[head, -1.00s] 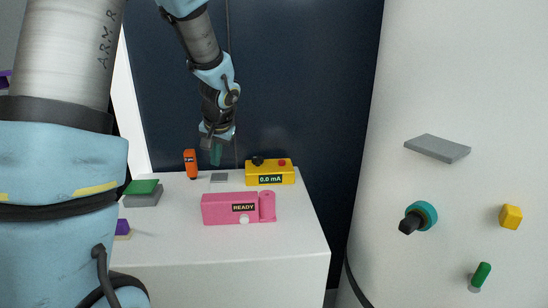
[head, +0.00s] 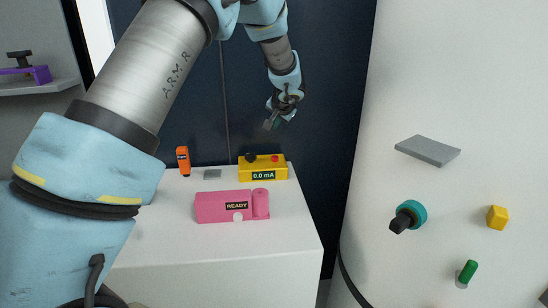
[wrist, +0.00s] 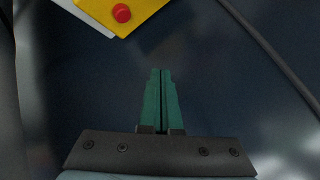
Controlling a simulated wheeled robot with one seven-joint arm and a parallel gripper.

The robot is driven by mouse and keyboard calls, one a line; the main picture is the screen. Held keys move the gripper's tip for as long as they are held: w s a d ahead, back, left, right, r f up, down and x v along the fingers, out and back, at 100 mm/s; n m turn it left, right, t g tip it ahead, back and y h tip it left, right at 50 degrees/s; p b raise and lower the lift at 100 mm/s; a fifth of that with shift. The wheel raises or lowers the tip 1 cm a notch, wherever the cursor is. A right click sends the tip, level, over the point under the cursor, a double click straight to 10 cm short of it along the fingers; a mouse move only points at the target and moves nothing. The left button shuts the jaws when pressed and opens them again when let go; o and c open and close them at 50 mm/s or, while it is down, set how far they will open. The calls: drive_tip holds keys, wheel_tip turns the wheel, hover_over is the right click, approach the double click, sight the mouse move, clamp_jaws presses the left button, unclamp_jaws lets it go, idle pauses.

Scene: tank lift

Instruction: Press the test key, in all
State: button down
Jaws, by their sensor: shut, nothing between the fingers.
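A pink box (head: 212,208) sits at the front of the white bench top, with a small display reading READY and a pale round button (head: 238,217) below it. Behind it stands a yellow meter box (head: 247,172) reading 0.0 mA, with a black knob (head: 250,157) and a red button (head: 275,158) on top. I cannot tell which is the test key. My gripper (head: 268,125) is shut and empty, in the air above the yellow box. In the wrist view its green fingers (wrist: 161,73) lie together, apart from the yellow box (wrist: 98,8) and its red button (wrist: 121,13).
An orange device (head: 183,160) and a grey plate (head: 212,174) are on the bench's back left. A dark panel stands behind. On the right, a pale curved wall carries a grey shelf (head: 428,150), a teal-and-black knob (head: 409,215), a yellow block (head: 497,217) and a green peg (head: 468,271).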

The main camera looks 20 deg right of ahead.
drive_tip(key=b, duration=0.6)
hover_over(275, 158)
wheel_tip(275, 158, down, 8)
drive_tip(key=shift+s+r, duration=0.1)
drive_tip(key=shift+r, duration=0.1)
drive_tip(key=shift+f+b, duration=0.6)
drive_tip(key=shift+f+b, duration=0.95)
drive_tip(key=shift+b, duration=0.5)
idle(2.0)
drive_tip(key=shift+r, duration=0.1)
drive_tip(key=shift+r+p, duration=0.45)
drive_tip(key=shift+r, duration=0.4)
drive_tip(key=shift+r, duration=0.15)
drive_tip(key=shift+r+p, duration=1.5)
drive_tip(key=shift+r, duration=0.85)
